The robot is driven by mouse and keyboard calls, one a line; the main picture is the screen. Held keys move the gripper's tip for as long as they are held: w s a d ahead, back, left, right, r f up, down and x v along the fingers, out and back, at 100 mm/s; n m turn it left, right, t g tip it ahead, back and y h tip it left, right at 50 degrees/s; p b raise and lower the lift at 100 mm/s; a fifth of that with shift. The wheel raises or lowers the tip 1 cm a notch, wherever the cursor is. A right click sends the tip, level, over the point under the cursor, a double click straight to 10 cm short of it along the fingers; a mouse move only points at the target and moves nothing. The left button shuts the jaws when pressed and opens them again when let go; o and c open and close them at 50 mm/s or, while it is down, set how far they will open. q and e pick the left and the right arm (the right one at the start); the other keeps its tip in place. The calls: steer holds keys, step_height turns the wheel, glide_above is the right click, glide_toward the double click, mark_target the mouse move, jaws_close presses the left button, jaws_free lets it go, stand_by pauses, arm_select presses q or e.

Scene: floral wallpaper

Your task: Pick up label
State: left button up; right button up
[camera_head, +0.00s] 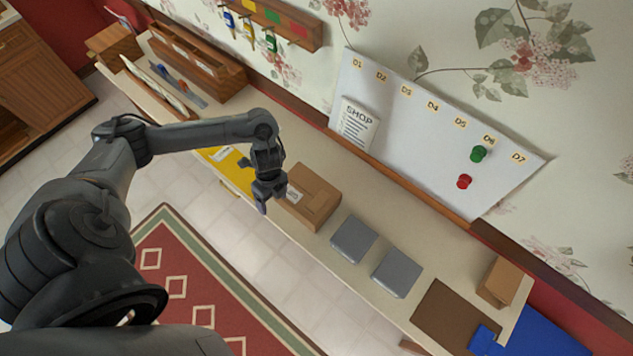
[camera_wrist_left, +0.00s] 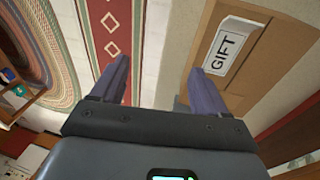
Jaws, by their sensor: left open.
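A white label reading "GIFT" (camera_wrist_left: 230,46) lies on the brown cardboard box (camera_wrist_left: 268,62) in the left wrist view. In the head view the box (camera_head: 315,197) sits on the long shelf, and a small part of the label (camera_head: 294,196) shows beside my left gripper (camera_head: 268,202). The gripper hangs at the box's left side, over the shelf's front edge. In the left wrist view its two fingers (camera_wrist_left: 158,75) are apart with nothing between them, and the label is to the right of the right finger. My right gripper is not in view.
Two grey square pads (camera_head: 354,239) lie right of the box, with a brown mat (camera_head: 444,316) and a small box (camera_head: 499,282) beyond. A yellow envelope-like item (camera_head: 230,168) lies to the left. A whiteboard (camera_head: 425,130) leans against the wall behind.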

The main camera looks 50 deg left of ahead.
arm_select(q)
steer(key=t+y+b, duration=0.1)
steer(key=t, duration=0.1)
glide_toward(289, 190)
steer(key=s+a+r, duration=0.1)
steer(key=a+r, duration=0.2)
steer(key=f+b, duration=0.1)
steer(key=f, duration=0.2)
steer(key=f+b, duration=0.1)
steer(key=shift+w+f+b, duration=0.2)
steer(key=shift+w+b, duration=0.15)
steer(key=shift+w, duration=0.05)
steer(key=shift+s+a+f, duration=0.1)
steer(key=shift+s+f, duration=0.1)
steer(key=shift+f, duration=1.1)
steer(key=shift+s+a+f, duration=0.1)
steer(key=shift+s+f, duration=0.05)
steer(key=shift+f, duration=1.2)
steer(key=c, duration=1.1)
